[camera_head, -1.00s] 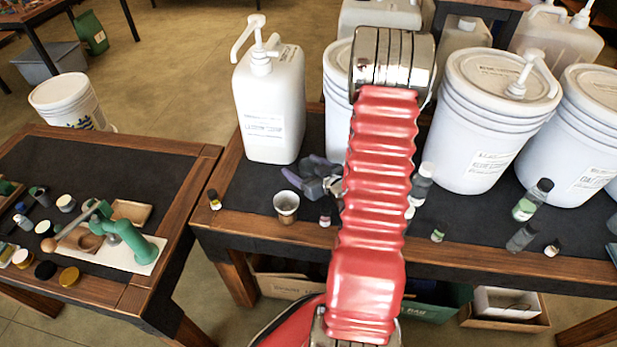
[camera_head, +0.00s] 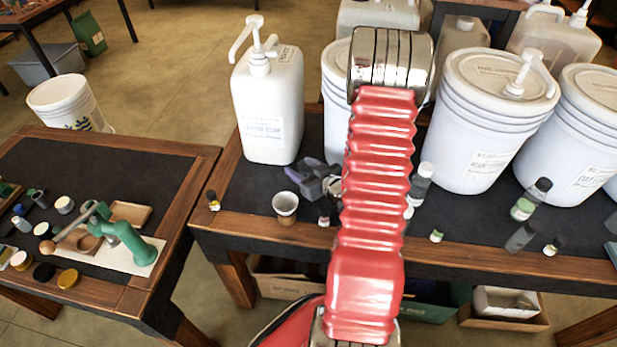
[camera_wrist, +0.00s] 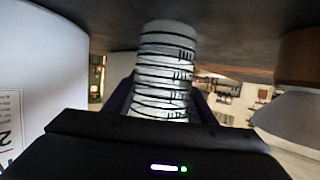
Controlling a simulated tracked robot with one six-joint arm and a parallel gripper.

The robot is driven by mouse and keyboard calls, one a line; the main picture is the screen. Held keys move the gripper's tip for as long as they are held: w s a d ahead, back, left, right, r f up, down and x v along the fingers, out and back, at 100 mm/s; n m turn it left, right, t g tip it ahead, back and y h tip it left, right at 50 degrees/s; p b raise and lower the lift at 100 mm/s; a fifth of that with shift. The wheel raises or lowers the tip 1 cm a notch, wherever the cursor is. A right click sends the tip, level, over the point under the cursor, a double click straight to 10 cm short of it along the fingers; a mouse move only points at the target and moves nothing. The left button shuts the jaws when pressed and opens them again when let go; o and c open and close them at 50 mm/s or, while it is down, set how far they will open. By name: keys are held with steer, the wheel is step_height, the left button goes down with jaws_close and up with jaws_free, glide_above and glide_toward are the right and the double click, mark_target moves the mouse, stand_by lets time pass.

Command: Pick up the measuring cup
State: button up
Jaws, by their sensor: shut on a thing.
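The measuring cup (camera_wrist: 165,65) is a pale cylinder ringed with dark graduation lines. It is in the middle of the wrist view, between the dark fingers of my gripper (camera_wrist: 162,98), which are shut on it. The wrist view is upside down, and the cup's end is against or close to the dark tabletop. In the head view my gripper (camera_head: 316,180) is low over the table, left of my red arm. The measuring cup is mostly hidden there by the fingers and arm.
A small white-and-brown cup (camera_head: 285,205) stands just left of my gripper. A white pump jug (camera_head: 268,112) is behind it, and large white buckets (camera_head: 487,125) stand at right. Small bottles (camera_head: 530,200) dot the front. Another table (camera_head: 110,165) is at left.

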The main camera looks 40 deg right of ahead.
steer(key=shift+r, duration=0.15)
step_height(320, 180, up, 10)
stand_by(0.7)
stand_by(0.6)
